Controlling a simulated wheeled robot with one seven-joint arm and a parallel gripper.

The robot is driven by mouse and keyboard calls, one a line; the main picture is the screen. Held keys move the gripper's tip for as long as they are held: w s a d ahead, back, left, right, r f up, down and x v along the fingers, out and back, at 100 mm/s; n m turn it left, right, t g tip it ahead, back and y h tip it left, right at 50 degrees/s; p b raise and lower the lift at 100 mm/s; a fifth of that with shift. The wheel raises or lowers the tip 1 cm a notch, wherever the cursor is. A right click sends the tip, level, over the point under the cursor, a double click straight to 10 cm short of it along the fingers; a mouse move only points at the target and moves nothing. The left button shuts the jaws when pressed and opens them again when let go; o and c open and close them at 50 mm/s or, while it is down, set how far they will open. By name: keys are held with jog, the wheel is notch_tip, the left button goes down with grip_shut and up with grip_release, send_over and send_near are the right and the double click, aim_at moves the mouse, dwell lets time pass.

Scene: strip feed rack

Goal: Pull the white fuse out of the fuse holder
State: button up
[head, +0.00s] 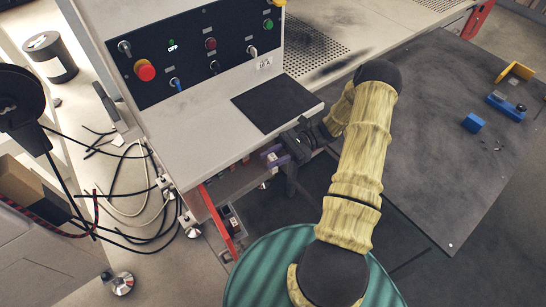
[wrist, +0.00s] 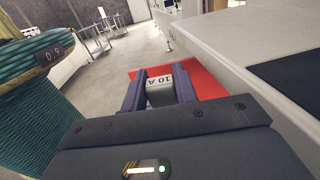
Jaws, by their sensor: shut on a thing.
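My gripper (wrist: 160,92) has purple fingers on both sides of a pale fuse (wrist: 160,94) marked "10 A" and is shut on it. Behind the fuse is a red surface (wrist: 205,86). I cannot make out the fuse holder clearly, so I cannot tell whether the fuse still sits in it.
A control panel (head: 200,50) with knobs stands on the machine. A black mat (head: 275,103) lies on its ledge. Red rails (head: 222,222) run below. Loose cables (head: 135,190) lie at the left. Blue blocks (head: 473,123) and a yellow bracket (head: 516,71) lie on the dark mat at right.

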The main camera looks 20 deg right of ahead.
aim_at(272, 157)
jog(key=shift+r, duration=0.35)
jog(key=shift+r+p, duration=1.45)
jog(key=shift+r, duration=0.1)
jog(key=shift+a, duration=0.1)
